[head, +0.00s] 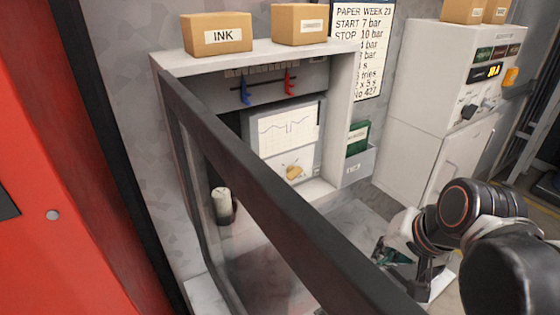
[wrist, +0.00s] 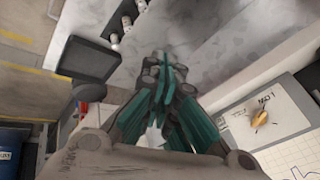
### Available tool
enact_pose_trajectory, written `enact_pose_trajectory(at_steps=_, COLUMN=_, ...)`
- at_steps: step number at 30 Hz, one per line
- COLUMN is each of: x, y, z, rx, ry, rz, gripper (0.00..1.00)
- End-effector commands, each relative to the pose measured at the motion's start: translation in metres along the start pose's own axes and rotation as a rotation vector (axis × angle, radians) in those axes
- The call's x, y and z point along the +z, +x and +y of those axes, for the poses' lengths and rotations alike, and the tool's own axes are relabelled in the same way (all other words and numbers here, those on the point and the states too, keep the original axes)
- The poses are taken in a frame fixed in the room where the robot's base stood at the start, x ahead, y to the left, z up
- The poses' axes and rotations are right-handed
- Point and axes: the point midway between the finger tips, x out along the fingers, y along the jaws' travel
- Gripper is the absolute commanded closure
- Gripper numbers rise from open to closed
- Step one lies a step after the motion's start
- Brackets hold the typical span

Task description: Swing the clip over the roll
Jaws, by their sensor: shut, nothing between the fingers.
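The chart sheet (head: 287,128) with a dark trace hangs inside the open recorder cabinet in the head view. A small brass-yellow piece (head: 294,172) sits at its lower part and also shows in the wrist view (wrist: 259,118); it may be the clip, but I cannot tell. A pale upright cylinder (head: 222,200) in a dark holder stands at lower left, seen past the door frame; it may be the roll. My gripper (head: 385,256) is to the right of the cabinet, apart from the sheet. Its teal fingers (wrist: 166,82) are shut and empty.
The cabinet's dark-framed door (head: 270,185) stands open across the foreground. Blue (head: 245,91) and red (head: 289,82) pens are above the sheet. A grey bin with a green book (head: 358,138) is beside the cabinet. A white control cabinet (head: 440,110) stands at right.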

Motion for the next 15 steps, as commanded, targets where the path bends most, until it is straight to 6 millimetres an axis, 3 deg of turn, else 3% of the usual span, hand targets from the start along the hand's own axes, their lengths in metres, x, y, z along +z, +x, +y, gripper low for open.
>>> enact_pose_trajectory(at_steps=1, x=-0.013, y=-0.016, z=-0.018, rx=-0.015, ry=0.085, rz=-0.038, gripper=1.0)
enact_pose_trajectory(at_steps=15, x=-0.065, y=-0.054, z=-0.127, rx=-0.05, ry=0.871, rz=-0.473, gripper=1.0)
